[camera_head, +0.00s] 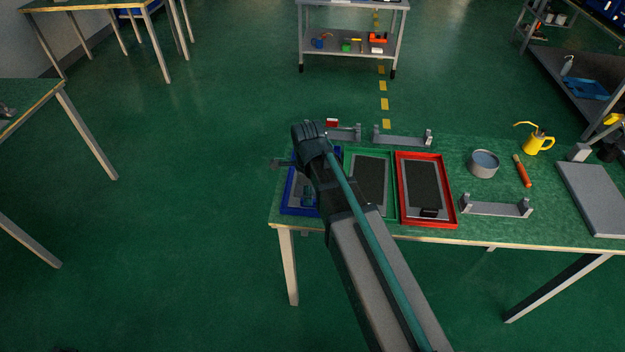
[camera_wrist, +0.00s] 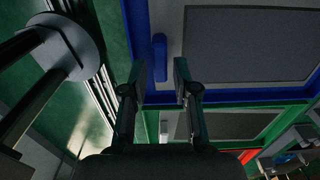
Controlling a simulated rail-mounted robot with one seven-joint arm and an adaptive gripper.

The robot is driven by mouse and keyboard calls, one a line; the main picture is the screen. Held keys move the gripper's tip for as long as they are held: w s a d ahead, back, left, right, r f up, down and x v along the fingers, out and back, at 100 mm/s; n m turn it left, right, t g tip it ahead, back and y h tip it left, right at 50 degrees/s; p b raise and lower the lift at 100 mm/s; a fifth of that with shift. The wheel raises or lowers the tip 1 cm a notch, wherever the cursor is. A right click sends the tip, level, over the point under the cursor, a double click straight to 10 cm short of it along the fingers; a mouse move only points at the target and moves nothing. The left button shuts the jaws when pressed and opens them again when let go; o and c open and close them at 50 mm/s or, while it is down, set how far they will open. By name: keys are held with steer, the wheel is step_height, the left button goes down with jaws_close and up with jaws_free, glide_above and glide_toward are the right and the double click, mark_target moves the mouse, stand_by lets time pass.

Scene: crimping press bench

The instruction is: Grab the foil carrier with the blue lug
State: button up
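The foil carrier with the blue lug is a grey plate with a dark panel (camera_wrist: 255,44); it lies in a blue-rimmed tray at the bench's left end. In the head view, my arm covers much of the blue tray (camera_head: 285,206) and hides my fingertips.
A green tray (camera_head: 392,212) and a red tray (camera_head: 452,208) stand to the right, each with a dark-panelled carrier. Grey brackets (camera_head: 402,140) stand behind them. A round tin (camera_head: 484,164), an orange-handled tool (camera_head: 522,171) and a yellow can (camera_head: 537,145) are further right.

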steer(key=shift+f, duration=1.2)
jaws_close()
steer(key=shift+r, duration=0.15)
